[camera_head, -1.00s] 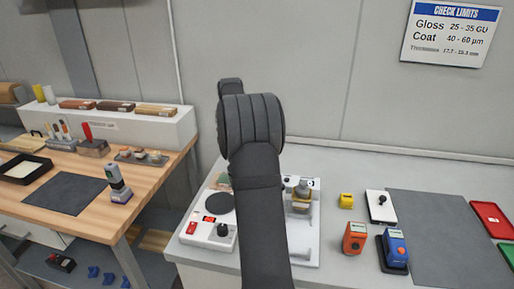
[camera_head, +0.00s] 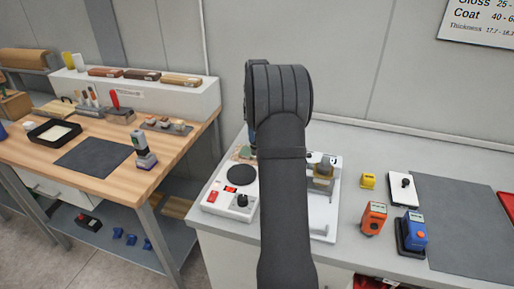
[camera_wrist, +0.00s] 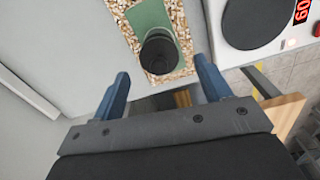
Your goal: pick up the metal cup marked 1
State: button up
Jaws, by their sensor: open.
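Nothing is between the fingers, and the cup appears just beyond the tips. In the head view my own arm hides the cup and most of the gripper. A corner of the pad (camera_head: 243,152) shows left of the arm.
A white device with a round black plate (camera_head: 243,175) stands beside the pad; its plate also shows in the wrist view (camera_wrist: 255,20). Orange (camera_head: 374,218) and blue (camera_head: 412,232) meters stand to the right. A wooden bench (camera_head: 110,165) is at left, across a gap.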

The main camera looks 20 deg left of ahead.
jog(key=shift+w+f, duration=0.1)
jog(key=shift+f, duration=3.4)
grip_shut()
